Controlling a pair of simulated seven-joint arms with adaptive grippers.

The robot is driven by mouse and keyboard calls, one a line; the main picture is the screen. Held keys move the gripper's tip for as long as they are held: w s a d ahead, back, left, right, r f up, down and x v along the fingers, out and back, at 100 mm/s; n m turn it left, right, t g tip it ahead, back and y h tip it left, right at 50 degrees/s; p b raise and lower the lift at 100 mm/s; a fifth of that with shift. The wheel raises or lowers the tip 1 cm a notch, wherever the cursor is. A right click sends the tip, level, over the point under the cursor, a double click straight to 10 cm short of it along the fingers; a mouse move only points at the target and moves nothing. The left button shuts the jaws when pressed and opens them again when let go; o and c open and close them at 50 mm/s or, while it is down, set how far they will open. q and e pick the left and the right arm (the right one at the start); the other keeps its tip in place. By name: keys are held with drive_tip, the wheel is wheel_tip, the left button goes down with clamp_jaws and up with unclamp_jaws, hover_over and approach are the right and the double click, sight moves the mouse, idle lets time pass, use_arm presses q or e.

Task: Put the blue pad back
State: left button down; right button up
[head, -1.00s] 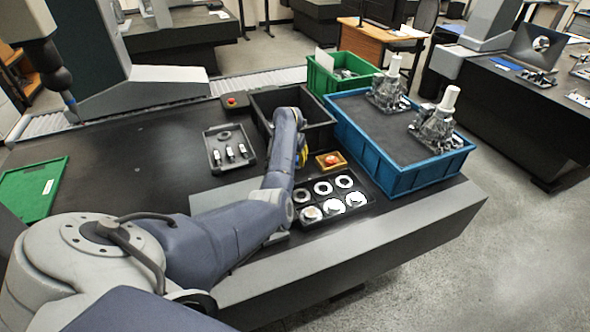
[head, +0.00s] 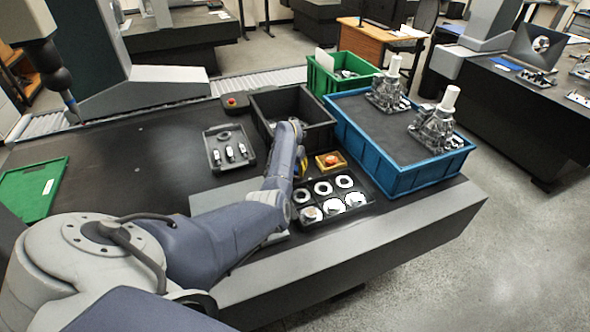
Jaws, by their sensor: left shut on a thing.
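My left arm reaches in from the left across the dark table, and its wrist hangs between the black bin and the black parts tray. My left gripper (head: 302,168) is mostly hidden behind my own wrist; only a small yellowish part shows at its right side. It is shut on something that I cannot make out. I cannot pick out the blue pad in this view. The black parts tray (head: 366,208) just right of the gripper holds several white and metal discs and rings. My right gripper is not in view.
A black bin (head: 323,136) stands behind the wrist. A blue crate (head: 408,180) with two metal assemblies stands right, a green crate (head: 316,78) behind it. A grey tray (head: 217,163) holds small parts. The table's left middle is clear.

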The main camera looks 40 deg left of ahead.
use_arm(q)
drive_tip(key=shift+f, duration=0.1)
drive_tip(key=c, duration=0.9)
unclamp_jaws()
drive_tip(key=v, duration=1.2)
drive_tip(key=shift+d, duration=0.1)
